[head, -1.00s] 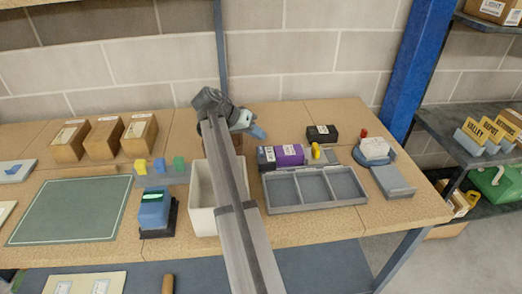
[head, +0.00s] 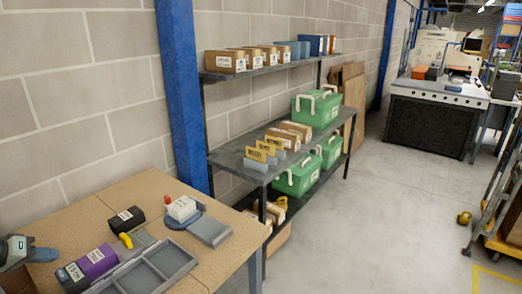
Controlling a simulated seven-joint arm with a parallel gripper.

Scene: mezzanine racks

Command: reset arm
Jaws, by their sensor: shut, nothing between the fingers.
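My gripper (head: 42,254) shows at the left edge of the head view, a blue-grey end on my wrist, over the back left of the wooden bench (head: 98,212). It is shut and empty. It is apart from the purple-and-black box (head: 97,261) to its lower right. Most of my arm is outside the view.
The grey divided tray (head: 150,272) and a dark box (head: 126,219) are on the bench. A blue post (head: 182,90) stands behind it. A rack (head: 245,160) holds green cases (head: 317,108) and cartons. Open concrete floor (head: 400,215) lies to the right.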

